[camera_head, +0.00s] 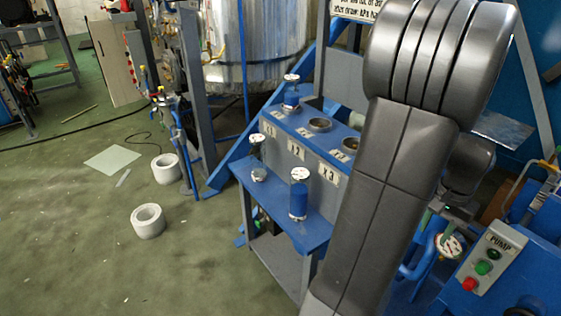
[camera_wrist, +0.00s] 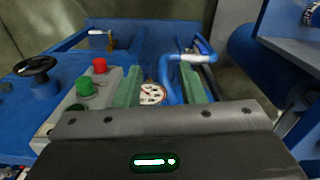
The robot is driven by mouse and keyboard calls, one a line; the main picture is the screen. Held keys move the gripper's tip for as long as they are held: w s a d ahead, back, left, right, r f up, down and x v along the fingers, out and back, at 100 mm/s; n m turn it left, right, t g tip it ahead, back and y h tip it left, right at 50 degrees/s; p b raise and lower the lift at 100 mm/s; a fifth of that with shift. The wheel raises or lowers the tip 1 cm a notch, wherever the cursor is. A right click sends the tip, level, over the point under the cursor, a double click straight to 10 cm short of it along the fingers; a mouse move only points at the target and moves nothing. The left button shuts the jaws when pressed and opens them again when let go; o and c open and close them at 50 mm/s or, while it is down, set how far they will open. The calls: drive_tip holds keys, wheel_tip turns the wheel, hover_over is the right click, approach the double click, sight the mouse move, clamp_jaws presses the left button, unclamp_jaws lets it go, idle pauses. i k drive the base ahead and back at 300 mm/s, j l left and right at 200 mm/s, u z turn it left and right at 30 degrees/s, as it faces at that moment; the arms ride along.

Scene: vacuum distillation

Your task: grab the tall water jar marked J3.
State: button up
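I can read no J3 mark in either view, so I cannot tell which thing is the tall water jar. Blue cylinders with white round tops stand at the blue rack: one on its lower shelf (camera_head: 298,200) and one in its upper row (camera_head: 291,98). My gripper (camera_wrist: 161,80) shows in the wrist view with its two green finger pads apart. A blue bent pipe and a round white gauge (camera_wrist: 152,94) appear between or beyond the pads; contact cannot be told. In the head view my arm hides part of the rack.
The rack's upper ledge (camera_head: 335,132) has labelled holes. A pump box (camera_head: 492,257) with red and green buttons stands at right, near my gripper. White rolls (camera_head: 148,221) lie on the green floor at left, which is mostly clear. A large metal tank (camera_head: 258,40) stands behind.

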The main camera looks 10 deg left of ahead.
sight(257, 141)
drive_tip(key=i+j+u, duration=0.85)
drive_tip(key=i, duration=0.25)
drive_tip(key=i+j, duration=0.35)
drive_tip(key=i, duration=0.15)
